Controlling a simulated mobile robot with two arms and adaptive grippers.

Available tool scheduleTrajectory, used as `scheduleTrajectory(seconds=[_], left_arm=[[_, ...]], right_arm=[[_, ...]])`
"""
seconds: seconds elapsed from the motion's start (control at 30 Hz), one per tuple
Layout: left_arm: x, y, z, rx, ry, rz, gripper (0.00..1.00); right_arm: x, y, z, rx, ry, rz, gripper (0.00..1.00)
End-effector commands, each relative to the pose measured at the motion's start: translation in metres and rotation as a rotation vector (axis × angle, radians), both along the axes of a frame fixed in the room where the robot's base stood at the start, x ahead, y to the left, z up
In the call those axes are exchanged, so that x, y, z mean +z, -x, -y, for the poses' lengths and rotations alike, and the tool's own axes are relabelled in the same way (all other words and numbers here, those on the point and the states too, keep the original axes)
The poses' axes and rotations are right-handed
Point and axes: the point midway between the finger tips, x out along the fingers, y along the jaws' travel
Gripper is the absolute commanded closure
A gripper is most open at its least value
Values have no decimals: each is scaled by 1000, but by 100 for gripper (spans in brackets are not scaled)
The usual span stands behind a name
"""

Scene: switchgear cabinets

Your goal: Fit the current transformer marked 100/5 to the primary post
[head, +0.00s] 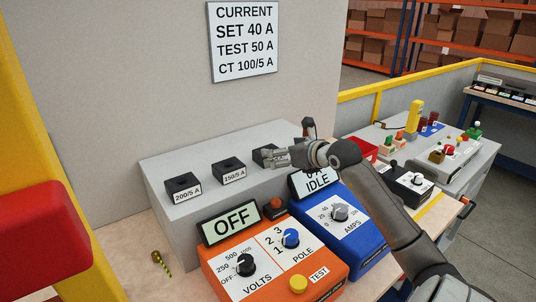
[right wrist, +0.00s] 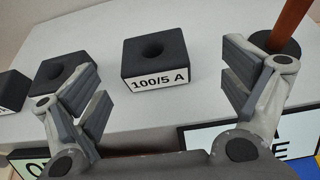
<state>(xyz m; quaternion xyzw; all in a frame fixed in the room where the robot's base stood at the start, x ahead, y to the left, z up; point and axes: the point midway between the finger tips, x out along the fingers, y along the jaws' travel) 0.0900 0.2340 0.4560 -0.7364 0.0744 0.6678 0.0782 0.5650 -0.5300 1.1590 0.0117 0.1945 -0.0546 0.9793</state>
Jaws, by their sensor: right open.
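The black current transformer marked 100/5 A (right wrist: 156,52) sits on the grey bench, its round hole facing up, between and beyond my right gripper's fingers in the right wrist view. My right gripper (right wrist: 165,85) is open and empty, with the label facing it. In the head view this gripper (head: 280,156) partly hides a third black block (head: 262,151) in the row. The reddish-brown post (right wrist: 292,22) rises from a round black base at the upper right of the wrist view, partly behind the right finger. My left gripper is not in view.
Blocks marked 200/5 A (head: 183,186) and 150/5 A (head: 229,168) stand left on the grey bench (head: 165,160). In front are an orange tester (head: 275,262) reading OFF and a blue unit (head: 335,240) reading IDLE. A wall sign (head: 243,40) reads CT 100/5 A. A screwdriver-like tool (head: 160,262) lies at lower left.

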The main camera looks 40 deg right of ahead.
Motion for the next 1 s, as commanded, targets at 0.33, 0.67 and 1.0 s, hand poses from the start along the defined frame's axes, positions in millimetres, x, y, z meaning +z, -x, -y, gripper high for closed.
scheduleTrajectory(seconds=[0.33, 0.67, 1.0], left_arm=[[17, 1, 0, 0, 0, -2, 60], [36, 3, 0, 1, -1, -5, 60], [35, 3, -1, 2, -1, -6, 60]], right_arm=[[-6, -25, -1, 0, -2, 0, 5], [-23, -60, -2, 0, 0, 0, 5], [-26, -62, -1, 1, 2, 0, 10]])
